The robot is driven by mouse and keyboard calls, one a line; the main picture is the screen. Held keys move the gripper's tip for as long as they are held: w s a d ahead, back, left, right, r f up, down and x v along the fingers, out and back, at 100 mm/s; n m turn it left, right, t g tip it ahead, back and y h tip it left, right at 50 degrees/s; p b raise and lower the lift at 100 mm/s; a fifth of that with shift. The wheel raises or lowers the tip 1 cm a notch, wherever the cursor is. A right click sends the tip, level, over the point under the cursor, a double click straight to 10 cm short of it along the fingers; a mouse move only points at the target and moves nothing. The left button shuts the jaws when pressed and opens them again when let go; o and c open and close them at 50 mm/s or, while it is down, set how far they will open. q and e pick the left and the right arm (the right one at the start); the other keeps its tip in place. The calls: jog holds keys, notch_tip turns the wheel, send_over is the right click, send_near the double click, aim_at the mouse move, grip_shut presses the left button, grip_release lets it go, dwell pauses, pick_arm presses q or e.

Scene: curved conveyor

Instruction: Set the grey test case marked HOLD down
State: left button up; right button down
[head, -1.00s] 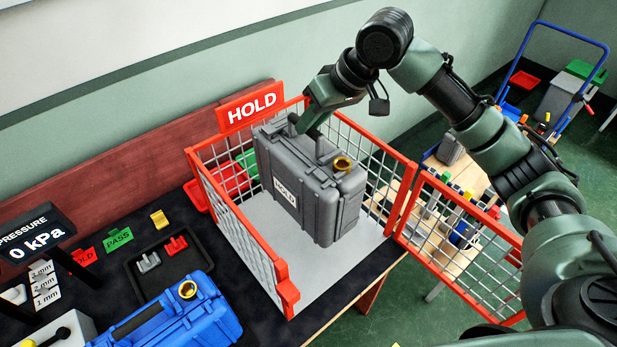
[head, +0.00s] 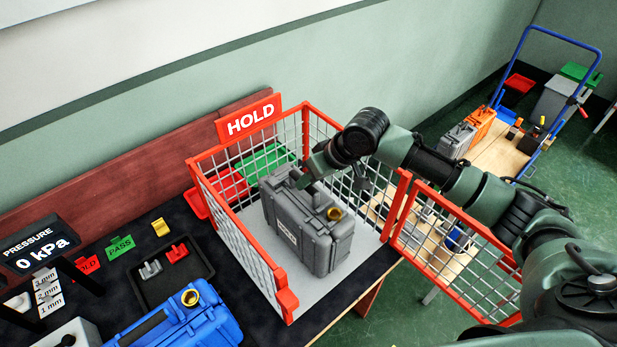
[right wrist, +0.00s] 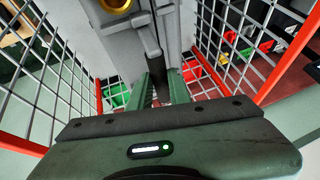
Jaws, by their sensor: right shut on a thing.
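The grey test case (head: 309,231) with a white label and a brass fitting stands upright inside the red-framed mesh HOLD cage (head: 288,300). Its underside appears at or very near the grey cage floor (head: 356,262); I cannot tell for sure whether it touches. My right gripper (head: 304,180) is at the top of the case, shut on its handle. In the right wrist view the fingers (right wrist: 157,90) reach to the handle, with the grey case (right wrist: 140,40) beyond them. The red HOLD sign (head: 250,118) is above the cage's back corner. My left gripper is not in view.
A blue case (head: 180,322) lies left of the cage on the dark bench. Red (head: 224,188) and green (head: 263,162) trays are behind the cage. The open cage gate (head: 460,250) extends right. A trolley (head: 500,155) stands at the back right.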

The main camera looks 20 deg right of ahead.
dwell(0.3)
jog(key=c, duration=1.3)
grip_release()
jog(key=shift+s+f, duration=0.1)
jog(key=b+v, duration=0.2)
jog(key=v, duration=1)
jog(key=shift+b, duration=0.3)
